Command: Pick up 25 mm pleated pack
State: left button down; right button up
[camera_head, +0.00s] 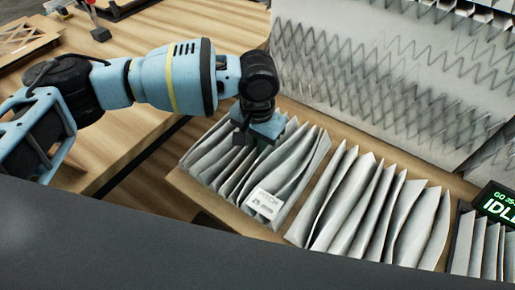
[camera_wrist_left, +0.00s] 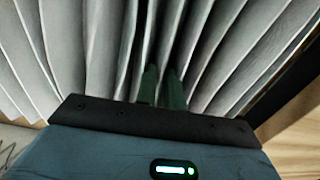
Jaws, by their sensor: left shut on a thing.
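The 25 mm pleated pack (camera_head: 290,185) is a row of grey-white pleats with a small white label (camera_head: 264,203) reading 25 mm at its near corner. It sits on a wooden surface. My left gripper (camera_head: 262,137) comes down from above onto the pack's far part. In the left wrist view the two dark green fingers (camera_wrist_left: 163,88) are close together among the pleats (camera_wrist_left: 215,55), shut on the pack. The fingertips are partly hidden between the folds. My right gripper does not show.
A second pleated pack (camera_head: 375,210) stands close to the right, with another (camera_head: 484,245) at the right edge beside a dark display (camera_head: 497,205) reading IDLE. A large pale panel with zigzag wires (camera_head: 375,75) stands behind. A wooden table (camera_head: 130,150) lies left, across a gap.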

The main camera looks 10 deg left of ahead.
pick_arm(q)
notch_tip(320, 180, up, 10)
jog(key=shift+p, duration=0.35)
dwell(0.4)
